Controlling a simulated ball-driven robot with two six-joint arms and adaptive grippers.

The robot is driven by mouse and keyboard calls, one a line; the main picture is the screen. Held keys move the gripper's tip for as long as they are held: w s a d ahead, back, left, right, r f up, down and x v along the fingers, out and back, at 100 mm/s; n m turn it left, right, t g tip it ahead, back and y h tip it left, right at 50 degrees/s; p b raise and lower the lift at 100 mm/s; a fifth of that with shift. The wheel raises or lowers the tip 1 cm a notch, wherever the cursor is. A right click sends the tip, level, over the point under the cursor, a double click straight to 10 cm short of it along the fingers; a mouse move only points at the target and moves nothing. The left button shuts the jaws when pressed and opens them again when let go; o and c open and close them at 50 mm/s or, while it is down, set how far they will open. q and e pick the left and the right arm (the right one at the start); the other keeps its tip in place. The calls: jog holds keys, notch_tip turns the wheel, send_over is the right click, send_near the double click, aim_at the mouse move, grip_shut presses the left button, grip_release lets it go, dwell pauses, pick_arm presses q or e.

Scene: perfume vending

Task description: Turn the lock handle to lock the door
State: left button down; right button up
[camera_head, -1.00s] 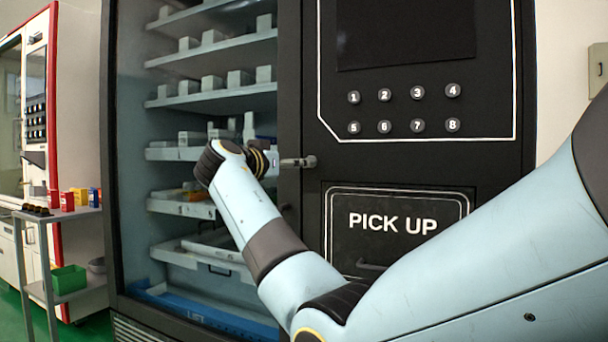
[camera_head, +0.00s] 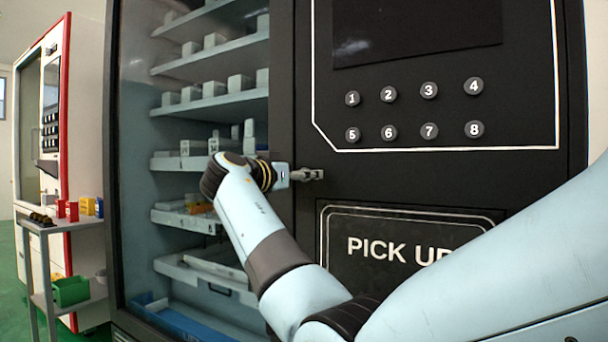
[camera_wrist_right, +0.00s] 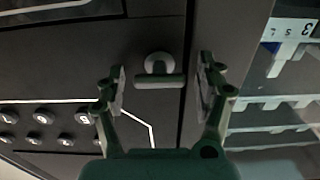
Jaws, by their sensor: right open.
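The lock handle (camera_wrist_right: 159,80) is a small grey T-shaped bar on a round base, on the dark door face in the right wrist view. My right gripper (camera_wrist_right: 162,76) is open, with one finger on each side of the handle and a gap on both sides. In the head view my right gripper (camera_head: 308,174) is at the dark front beside the glass; the handle cannot be made out there. The glass door (camera_head: 135,150) appears closed against the dark panel (camera_head: 345,185). My left gripper is not in view.
Numbered buttons (camera_head: 410,110) and the PICK UP hatch (camera_head: 400,235) are on the panel right of the gripper. Stocked shelves (camera_head: 215,105) show behind the glass. A small cart (camera_head: 60,225) with coloured boxes and a red-edged machine (camera_head: 60,120) stand at the left.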

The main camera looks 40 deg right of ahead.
jog(key=c, duration=1.2)
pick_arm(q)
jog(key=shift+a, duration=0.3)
